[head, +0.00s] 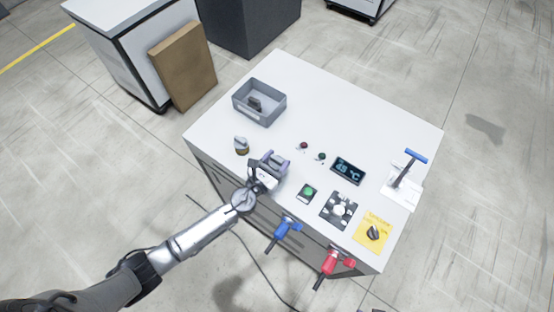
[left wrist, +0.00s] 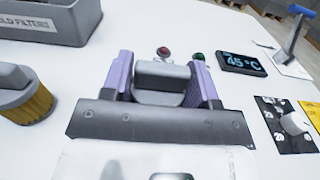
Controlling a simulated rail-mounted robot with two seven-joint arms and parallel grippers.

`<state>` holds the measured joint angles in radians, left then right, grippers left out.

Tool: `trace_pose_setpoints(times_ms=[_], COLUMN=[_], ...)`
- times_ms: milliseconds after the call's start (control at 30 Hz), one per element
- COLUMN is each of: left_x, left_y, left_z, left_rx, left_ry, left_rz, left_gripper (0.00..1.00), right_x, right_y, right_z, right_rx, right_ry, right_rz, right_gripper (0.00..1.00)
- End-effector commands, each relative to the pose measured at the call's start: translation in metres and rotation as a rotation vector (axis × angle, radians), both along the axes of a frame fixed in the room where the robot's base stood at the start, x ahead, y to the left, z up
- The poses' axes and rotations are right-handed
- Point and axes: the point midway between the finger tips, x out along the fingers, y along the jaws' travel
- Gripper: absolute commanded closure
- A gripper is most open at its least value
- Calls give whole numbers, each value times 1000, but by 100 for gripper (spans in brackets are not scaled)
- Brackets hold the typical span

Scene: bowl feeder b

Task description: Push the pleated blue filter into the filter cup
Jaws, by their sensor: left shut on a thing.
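My left gripper (head: 268,166) is over the near left part of the white table. In the left wrist view its two purple fingers (left wrist: 162,80) are shut on a grey cap with a raised grip (left wrist: 160,74). The cap resembles the one on the yellow pleated filter (left wrist: 27,98) standing to the left. What is below the held cap is hidden by the gripper, and no blue pleats show. I cannot make out the filter cup. The yellow filter also shows in the head view (head: 241,146). My right gripper is not in view.
A grey bin (head: 270,116) marked for old filters holds a dark piece. Right of my gripper are two small buttons, a temperature display (head: 348,171), a green-button box (head: 308,193), a knob panel and a blue-handled lever (head: 415,155). Blue (head: 286,233) and red (head: 332,264) tools hang at the near edge.

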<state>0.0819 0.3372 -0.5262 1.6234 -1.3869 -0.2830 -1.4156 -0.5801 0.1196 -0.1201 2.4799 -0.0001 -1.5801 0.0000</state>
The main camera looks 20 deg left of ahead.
Motion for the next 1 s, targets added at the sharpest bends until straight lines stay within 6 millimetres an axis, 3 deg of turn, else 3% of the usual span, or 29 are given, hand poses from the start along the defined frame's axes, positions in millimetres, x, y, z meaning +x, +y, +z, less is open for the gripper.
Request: trace_pose_setpoints(times_ms=[1000], left_x=[0], left_y=[0], left_z=[42], left_rx=[-1], left_ry=[-3], left_rz=[0], left_gripper=[71], right_x=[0], right_y=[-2], right_z=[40], right_rx=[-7], right_ry=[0], right_rz=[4], right_gripper=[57])
